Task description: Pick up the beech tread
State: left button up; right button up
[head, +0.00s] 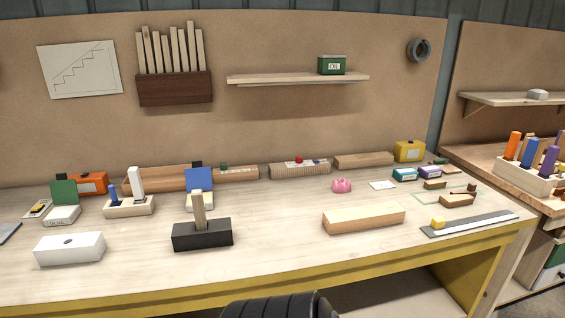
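A pale, plain wooden block (363,219), the piece that looks most like the beech tread, lies flat at the front right of the workbench. Its top and front faces are in clear view, and nothing touches it. Neither of my grippers shows in the head view. A dark rounded part at the bottom edge looks like part of my own body, with no fingers visible.
A black block with an upright wooden stick (202,234) and a white block (70,248) stand left of the tread. A grey metal strip (470,223) with a yellow piece lies to its right. Several wooden lengths line the back. Bare bench top surrounds the tread.

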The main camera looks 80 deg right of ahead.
aim_at(366, 217)
jog(key=z, duration=3.7)
